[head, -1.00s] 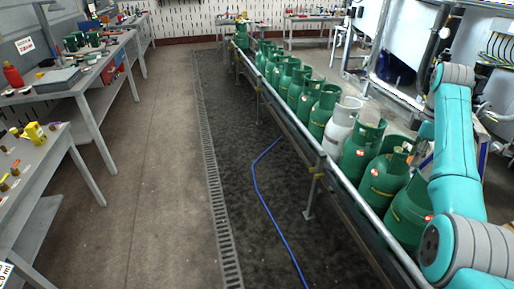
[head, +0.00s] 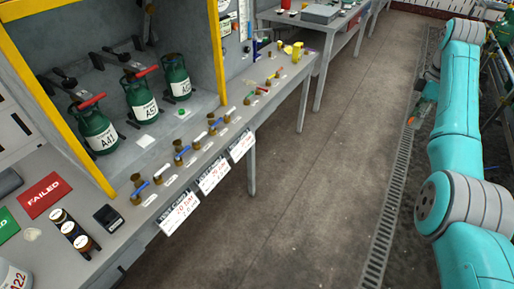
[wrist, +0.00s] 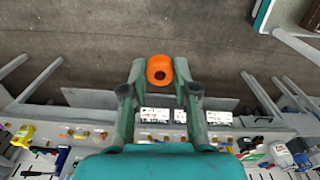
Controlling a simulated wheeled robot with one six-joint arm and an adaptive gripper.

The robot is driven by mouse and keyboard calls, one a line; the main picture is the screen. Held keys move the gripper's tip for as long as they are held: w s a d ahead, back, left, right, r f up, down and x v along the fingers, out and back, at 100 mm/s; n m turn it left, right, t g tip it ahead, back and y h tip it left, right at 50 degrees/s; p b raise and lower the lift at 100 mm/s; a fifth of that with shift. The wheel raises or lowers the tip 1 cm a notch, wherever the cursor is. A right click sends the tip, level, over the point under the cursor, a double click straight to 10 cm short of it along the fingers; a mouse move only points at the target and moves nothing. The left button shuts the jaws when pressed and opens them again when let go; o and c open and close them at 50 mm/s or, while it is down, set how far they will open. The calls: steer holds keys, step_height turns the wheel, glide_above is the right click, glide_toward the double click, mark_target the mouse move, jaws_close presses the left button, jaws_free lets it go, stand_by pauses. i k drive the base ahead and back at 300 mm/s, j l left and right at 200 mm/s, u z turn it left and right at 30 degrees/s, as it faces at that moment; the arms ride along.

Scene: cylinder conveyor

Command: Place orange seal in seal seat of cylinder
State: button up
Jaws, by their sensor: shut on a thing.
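My gripper (wrist: 160,76) is shut on the orange seal (wrist: 155,63), a short ring with a dark hole, held between the fingertips in the wrist view. In the head view, my gripper (head: 419,112) is at the right above the floor, with a small orange spot of the seal (head: 411,120) at its tip. Part of a green cylinder (head: 503,30) shows at the upper right edge, partly cut off. Its seal seat cannot be made out. The seal is in the air, apart from any cylinder.
A grey bench (head: 215,160) with brass valves runs along the left. Its yellow-framed booth holds small green labelled cylinders (head: 146,97). FAILED card (head: 45,195) and dark-bodied jars (head: 76,234) are at the lower left. Open floor (head: 320,170) lies between bench and drain grate (head: 395,190).

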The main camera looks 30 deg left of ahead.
mark_target(171, 56)
steer(key=k+l+u, duration=0.1)
steer(key=u, duration=0.8)
steer(key=k+u, duration=0.15)
steer(key=u, duration=0.3)
steer(key=l+u, duration=0.2)
steer(key=u, duration=0.35)
